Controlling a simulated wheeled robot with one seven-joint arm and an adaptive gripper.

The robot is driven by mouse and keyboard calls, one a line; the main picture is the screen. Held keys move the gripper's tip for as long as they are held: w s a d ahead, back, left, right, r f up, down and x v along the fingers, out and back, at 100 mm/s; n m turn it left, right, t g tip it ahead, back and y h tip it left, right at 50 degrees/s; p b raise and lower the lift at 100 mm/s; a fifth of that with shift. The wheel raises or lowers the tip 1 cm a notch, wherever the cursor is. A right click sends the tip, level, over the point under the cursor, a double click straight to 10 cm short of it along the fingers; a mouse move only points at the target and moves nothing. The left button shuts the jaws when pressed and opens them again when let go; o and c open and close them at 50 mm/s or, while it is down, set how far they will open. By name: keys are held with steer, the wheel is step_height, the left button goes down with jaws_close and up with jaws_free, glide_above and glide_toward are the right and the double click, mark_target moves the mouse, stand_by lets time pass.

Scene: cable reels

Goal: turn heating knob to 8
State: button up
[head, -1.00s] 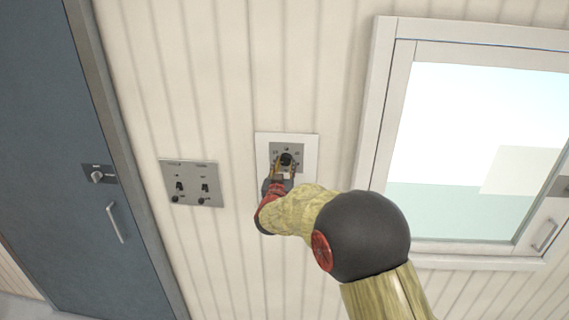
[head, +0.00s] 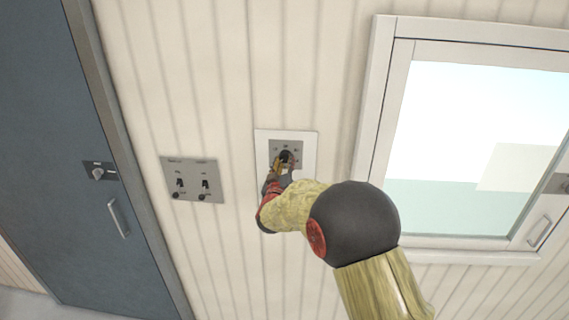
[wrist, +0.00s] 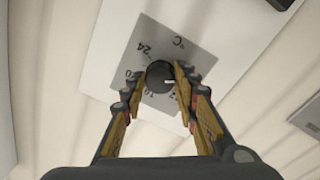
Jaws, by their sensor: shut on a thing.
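The heating knob (head: 286,158) is a small black round knob on a grey plate set in a white wall panel (head: 263,140). In the wrist view the knob (wrist: 160,75) sits between the two finger pads, with a short white pointer mark on its right side. The grey dial plate (wrist: 168,40) carries "24" and "°C" at its upper part, and smaller numbers partly hidden by the fingers. My gripper (wrist: 160,80) is shut on the knob; it also shows in the head view (head: 284,166), partly covering the plate.
A grey switch plate (head: 193,181) with two toggles is on the wall to the left. A blue-grey door (head: 60,150) with a handle is farther left. A white-framed window (head: 380,100) is to the right of my arm.

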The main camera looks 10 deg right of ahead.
steer(key=shift+f, duration=0.15)
steer(key=o, duration=1.2)
steer(key=shift+c, duration=0.2)
steer(key=v, duration=1.2)
